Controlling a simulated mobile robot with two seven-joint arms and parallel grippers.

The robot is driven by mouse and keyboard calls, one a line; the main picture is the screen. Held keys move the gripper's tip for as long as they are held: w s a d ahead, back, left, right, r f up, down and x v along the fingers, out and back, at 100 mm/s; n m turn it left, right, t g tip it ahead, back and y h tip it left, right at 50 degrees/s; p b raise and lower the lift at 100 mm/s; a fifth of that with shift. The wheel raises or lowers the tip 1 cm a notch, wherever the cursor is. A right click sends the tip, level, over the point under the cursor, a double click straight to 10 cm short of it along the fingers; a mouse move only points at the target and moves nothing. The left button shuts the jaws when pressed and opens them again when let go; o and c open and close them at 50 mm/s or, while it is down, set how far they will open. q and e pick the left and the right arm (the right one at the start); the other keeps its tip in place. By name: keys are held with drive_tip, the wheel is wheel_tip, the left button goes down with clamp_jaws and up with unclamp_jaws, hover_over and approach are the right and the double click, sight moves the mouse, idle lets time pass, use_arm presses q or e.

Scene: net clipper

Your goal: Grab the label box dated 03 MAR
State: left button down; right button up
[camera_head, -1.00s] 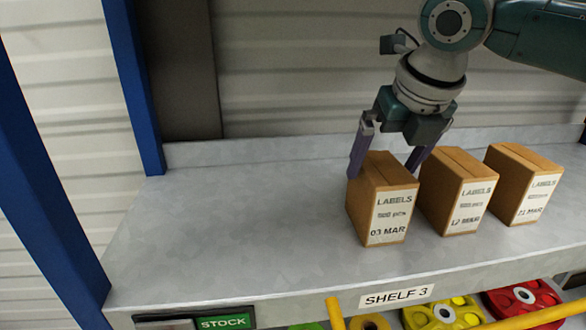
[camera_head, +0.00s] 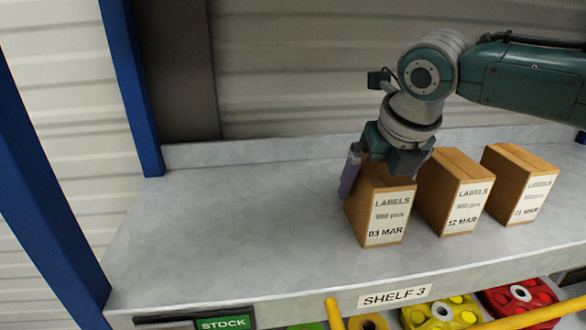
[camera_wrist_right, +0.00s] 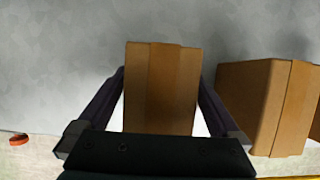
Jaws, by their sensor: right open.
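The label box dated 03 MAR (camera_head: 388,217) is a brown carton with a white label, standing upright on the shelf at the left of a row of boxes. My right gripper (camera_head: 372,185) is over it from above, with one finger visible down its left side; the other finger is mostly hidden. In the right wrist view the box top (camera_wrist_right: 161,88) lies between the two open fingers (camera_wrist_right: 160,105), one on each side. A gap shows beside the box toward its far end. My left gripper is not in view.
The 12 MAR box (camera_head: 460,208) stands close to the right, with the 21 MAR box (camera_head: 522,190) beyond it. The grey shelf (camera_head: 240,215) is clear on the left. A blue post (camera_head: 130,90) rises at the left, with a wall behind.

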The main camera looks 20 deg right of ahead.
idle(0.3)
drive_tip(key=c, duration=1.6)
